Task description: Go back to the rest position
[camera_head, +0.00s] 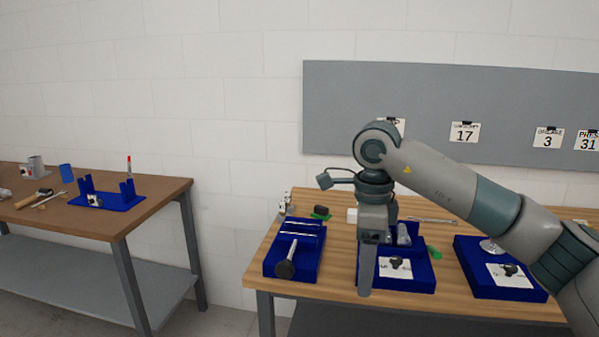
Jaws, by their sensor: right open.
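My right gripper (366,280) points down over the front of the wooden table on the right. It is in front of the middle blue fixture (420,272) and hides part of its left side. The fingers look edge-on, with nothing visible held between them. My right arm comes in from the lower right and crosses over the table. My left gripper is not in view.
A grey board (340,100) with cards hangs behind. A second table (165,195) stands left; floor space separates them.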

